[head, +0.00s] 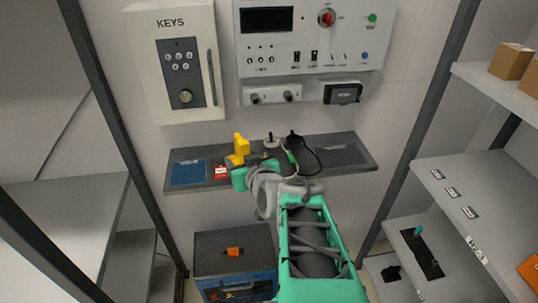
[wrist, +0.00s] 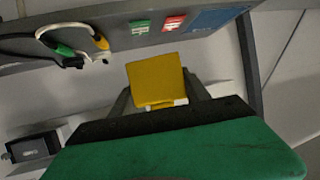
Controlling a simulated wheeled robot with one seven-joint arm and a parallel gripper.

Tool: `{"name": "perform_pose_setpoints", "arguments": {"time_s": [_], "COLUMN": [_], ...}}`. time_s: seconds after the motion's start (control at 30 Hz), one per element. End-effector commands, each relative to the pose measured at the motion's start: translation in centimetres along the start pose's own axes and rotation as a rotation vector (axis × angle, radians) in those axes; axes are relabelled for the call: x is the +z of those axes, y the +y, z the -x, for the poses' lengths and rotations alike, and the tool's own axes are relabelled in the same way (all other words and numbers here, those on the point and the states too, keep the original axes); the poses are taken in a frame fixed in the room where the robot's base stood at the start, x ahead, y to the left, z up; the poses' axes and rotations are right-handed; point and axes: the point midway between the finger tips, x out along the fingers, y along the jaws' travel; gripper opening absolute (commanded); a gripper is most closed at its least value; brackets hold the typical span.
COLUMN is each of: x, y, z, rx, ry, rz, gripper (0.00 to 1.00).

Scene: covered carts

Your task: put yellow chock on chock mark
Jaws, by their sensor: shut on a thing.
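The yellow chock (head: 240,146) is held up in front of the wall shelf (head: 345,160). In the wrist view the chock (wrist: 156,82) sits between the two dark fingers of my gripper (wrist: 160,103), which is shut on it. My gripper (head: 237,162) partly hides the chock's lower part in the head view. A blue rectangle (head: 188,172) lies at the shelf's left end, with a red label (head: 221,172) beside it. The wrist view shows the blue rectangle (wrist: 216,18), the red label (wrist: 174,22) and a green label (wrist: 140,27). I cannot tell which is the chock mark.
Plugs and a black cable (head: 305,150) lie on the shelf's right half. A key box (head: 180,65) and control panel (head: 305,35) hang above. An orange item (head: 234,251) sits on a low cabinet (head: 215,250). Racks stand at both sides.

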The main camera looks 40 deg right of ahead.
Motion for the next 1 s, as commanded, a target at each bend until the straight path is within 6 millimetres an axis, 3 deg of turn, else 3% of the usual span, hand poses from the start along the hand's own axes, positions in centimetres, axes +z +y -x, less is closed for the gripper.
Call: {"name": "perform_pose_setpoints", "arguments": {"time_s": [0.03,0.2,0.33,0.47,0.57,0.87,1.0], "x": [-0.7,-1.6,-1.8,-1.8,-1.8,-1.2,1.0], "y": [3.2,12.0,16.3,18.1,18.8,22.3,23.5], "z": [0.8,4.1,6.7,7.9,6.7,-1.3,-4.6], "rx": [0.048,0.159,0.215,0.237,0.233,0.234,0.237], "ry": [0.002,0.004,0.003,0.003,0.001,-0.001,-0.001], "rz": [-0.021,-0.063,-0.087,-0.097,-0.101,-0.1,-0.101], "gripper": [0.0,0.0,0.0,0.0,0.0,0.0,0.0]}}
